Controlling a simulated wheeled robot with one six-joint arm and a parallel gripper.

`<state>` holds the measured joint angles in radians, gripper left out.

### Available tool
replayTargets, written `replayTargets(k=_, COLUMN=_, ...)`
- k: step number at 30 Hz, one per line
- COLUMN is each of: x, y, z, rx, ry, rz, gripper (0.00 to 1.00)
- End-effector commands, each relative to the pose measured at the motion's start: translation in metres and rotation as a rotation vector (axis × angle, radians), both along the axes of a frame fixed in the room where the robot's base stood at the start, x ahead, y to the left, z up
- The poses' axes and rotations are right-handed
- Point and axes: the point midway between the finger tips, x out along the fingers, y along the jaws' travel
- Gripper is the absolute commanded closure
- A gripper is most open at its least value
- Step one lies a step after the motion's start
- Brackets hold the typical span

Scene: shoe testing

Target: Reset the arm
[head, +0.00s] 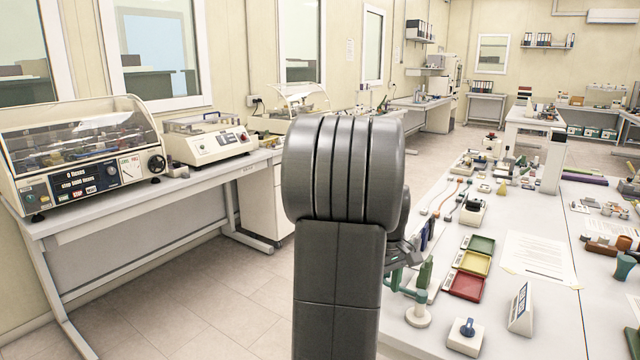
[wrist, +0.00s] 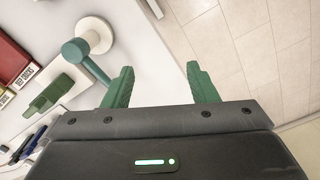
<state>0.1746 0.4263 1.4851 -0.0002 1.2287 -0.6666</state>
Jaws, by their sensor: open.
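My gripper (wrist: 161,86) is open in the wrist view, with its two green fingers apart and nothing between them. Under it are the edge of the white table and the tiled floor. In the head view my dark arm stands upright in the middle and hides part of the scene. The end of the arm reaches over the left edge of the white table (head: 545,315), and the fingers are mostly hidden there.
A teal-headed tool on a white round base (head: 418,316) stands near the table edge, also in the wrist view (wrist: 75,50), left of the fingers. Green, yellow and red trays (head: 466,285) lie beyond it. A flexing machine (head: 85,150) stands on the left bench. Floor between is clear.

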Motion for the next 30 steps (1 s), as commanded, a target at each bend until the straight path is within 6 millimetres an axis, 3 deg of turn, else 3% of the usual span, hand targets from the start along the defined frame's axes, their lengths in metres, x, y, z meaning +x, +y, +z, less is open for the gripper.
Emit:
replayTargets(k=3, x=0.000, y=0.000, z=0.019, rx=0.000, ry=-0.001, rz=-0.001, gripper=0.47)
replayTargets(k=10, x=0.000, y=0.000, z=0.036, rx=0.000, ry=0.000, rz=-0.003, gripper=0.47)
replayTargets(k=23, x=0.000, y=0.000, z=0.036, rx=0.000, ry=0.002, rz=-0.004, gripper=0.47)
replayTargets(k=30, x=-0.008, y=0.005, z=0.024, rx=-0.005, ry=0.014, rz=-0.008, gripper=0.47)
